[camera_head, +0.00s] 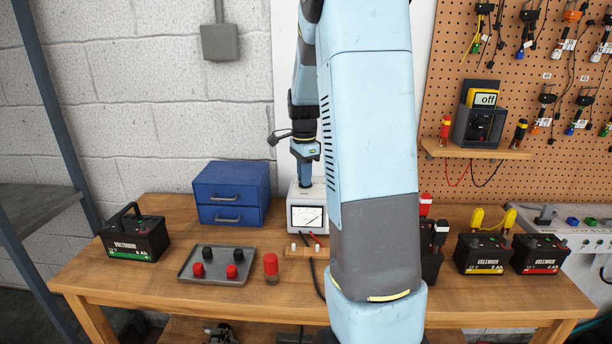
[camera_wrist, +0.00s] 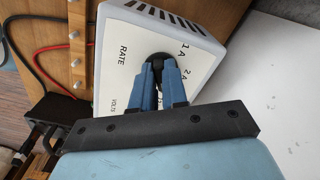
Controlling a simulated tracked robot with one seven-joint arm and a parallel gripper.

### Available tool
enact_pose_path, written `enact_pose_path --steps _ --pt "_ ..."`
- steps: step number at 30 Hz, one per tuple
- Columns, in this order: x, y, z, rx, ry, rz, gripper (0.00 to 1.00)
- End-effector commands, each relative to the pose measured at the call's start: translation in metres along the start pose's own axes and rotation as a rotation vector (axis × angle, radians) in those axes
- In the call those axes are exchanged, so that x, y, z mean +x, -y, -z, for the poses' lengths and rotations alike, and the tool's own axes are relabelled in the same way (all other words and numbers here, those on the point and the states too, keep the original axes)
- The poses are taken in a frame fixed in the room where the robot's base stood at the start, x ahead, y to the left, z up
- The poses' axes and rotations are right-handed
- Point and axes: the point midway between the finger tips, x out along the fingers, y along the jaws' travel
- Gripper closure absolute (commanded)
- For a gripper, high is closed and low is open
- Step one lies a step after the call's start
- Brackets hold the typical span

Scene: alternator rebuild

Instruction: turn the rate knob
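The white charger box (camera_head: 291,207) with a meter on its front stands at the back of the workbench, partly behind my arm. In the wrist view its white top panel (camera_wrist: 117,75) carries the printed words RATE and VOLTS and the marks 1 A and 2 A. The dark rate knob (camera_wrist: 157,58) sits by these marks, mostly covered by the fingers. My gripper (camera_wrist: 160,66) points down at the panel, its two blue fingers close together on either side of the knob. It also shows in the head view (camera_head: 305,182) over the box. The knob's pointer is hidden.
A blue drawer box (camera_head: 230,194) stands left of the charger. A grey tray (camera_head: 216,266) with red and black caps lies in front. A wooden terminal strip (camera_head: 305,252) with cables is just before the charger. Batteries stand at the far left (camera_head: 135,238) and right (camera_head: 482,253).

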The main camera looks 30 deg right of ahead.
Motion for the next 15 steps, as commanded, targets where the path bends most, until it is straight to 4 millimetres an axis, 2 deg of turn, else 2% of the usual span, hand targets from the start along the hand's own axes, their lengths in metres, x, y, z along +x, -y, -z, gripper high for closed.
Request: enact_pose_path --steps 3,8,9,15 --pt "0.0002 -0.0007 0.0001 0.000 0.000 -0.002 1.00" --pt "0.0003 -0.0010 0.0002 0.000 0.001 -0.003 1.00" --pt "0.0005 -0.0009 0.0059 0.003 0.000 -0.003 1.00" --pt "0.0004 -0.0015 0.0016 -0.019 0.000 -0.004 1.00"
